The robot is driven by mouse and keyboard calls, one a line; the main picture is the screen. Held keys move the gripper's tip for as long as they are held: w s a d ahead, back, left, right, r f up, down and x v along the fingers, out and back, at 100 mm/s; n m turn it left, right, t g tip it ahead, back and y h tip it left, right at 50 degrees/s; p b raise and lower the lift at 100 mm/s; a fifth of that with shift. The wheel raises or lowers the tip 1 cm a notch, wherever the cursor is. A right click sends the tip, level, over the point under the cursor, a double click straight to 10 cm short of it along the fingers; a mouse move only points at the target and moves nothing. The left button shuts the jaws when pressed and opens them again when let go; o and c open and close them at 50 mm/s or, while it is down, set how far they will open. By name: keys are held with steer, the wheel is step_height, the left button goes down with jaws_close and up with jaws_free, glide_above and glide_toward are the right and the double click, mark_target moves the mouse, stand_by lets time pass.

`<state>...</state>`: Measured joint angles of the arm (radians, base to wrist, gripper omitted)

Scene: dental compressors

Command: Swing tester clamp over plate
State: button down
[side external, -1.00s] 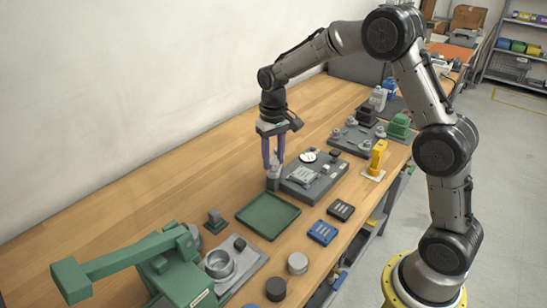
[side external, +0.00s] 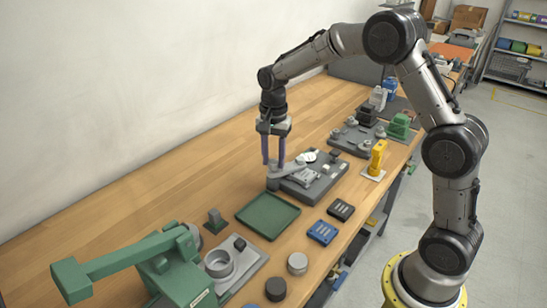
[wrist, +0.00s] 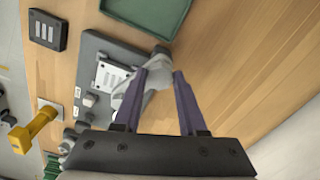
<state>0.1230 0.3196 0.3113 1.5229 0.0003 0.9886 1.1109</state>
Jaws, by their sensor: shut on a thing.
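The tester is a dark grey base (side external: 322,188) on the wooden bench, with a light grey plate (side external: 303,178) on top. The plate also shows in the wrist view (wrist: 112,77). The grey clamp (side external: 290,170) stands on a post at the tester's left end. Its arm points right, reaching over the near part of the plate. My gripper (side external: 274,165) points down with its purple fingers at the clamp. Finger contact is partly hidden.
A green tray (side external: 268,234) lies just in front of the tester. Blue (side external: 322,232) and black (side external: 341,210) small blocks sit to its right. A yellow device (side external: 377,157) stands beyond the tester. A green press (side external: 175,270) is at the front left.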

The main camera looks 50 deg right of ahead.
steer(key=shift+r+m, duration=0.1)
steer(key=shift+m, duration=1.7)
steer(key=shift+c, duration=2.3)
jaws_free()
step_height(320, 180, up, 14)
